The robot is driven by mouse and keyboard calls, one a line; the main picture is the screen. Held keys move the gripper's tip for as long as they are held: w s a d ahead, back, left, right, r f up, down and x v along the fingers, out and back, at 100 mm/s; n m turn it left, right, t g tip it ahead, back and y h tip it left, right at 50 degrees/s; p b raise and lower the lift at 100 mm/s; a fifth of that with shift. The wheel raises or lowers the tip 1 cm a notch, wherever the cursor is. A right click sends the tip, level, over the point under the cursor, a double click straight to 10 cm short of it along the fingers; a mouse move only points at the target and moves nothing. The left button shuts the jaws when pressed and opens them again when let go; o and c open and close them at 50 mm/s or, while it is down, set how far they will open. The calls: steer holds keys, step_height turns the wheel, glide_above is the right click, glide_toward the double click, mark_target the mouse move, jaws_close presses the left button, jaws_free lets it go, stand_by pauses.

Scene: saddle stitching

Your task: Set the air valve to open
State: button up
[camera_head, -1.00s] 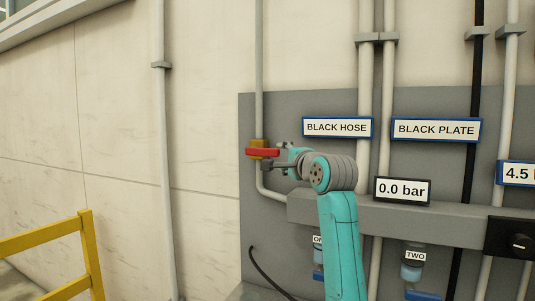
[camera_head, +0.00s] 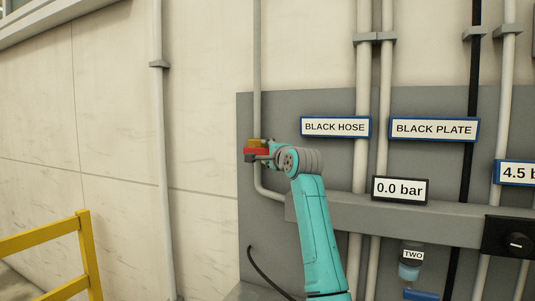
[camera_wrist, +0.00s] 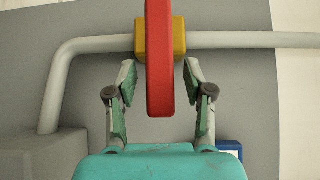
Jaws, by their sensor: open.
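The air valve has a yellow body (camera_head: 253,142) on a vertical grey pipe. Its red lever handle (camera_head: 257,151) lies across the pipe in the head view. In the wrist view the red handle (camera_wrist: 159,60) stands crosswise to the pipe, in front of the yellow body (camera_wrist: 179,36). My gripper (camera_wrist: 159,76) is open, with one finger on each side of the handle and a visible gap on both sides. In the head view my gripper (camera_head: 259,157) is at the handle and partly covers it.
A gauge (camera_head: 399,189) reads 0.0 bar, right of my arm. A grey horizontal beam (camera_head: 420,215) crosses the panel below the valve. A yellow railing (camera_head: 86,250) stands at lower left.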

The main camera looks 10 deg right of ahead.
jaws_close()
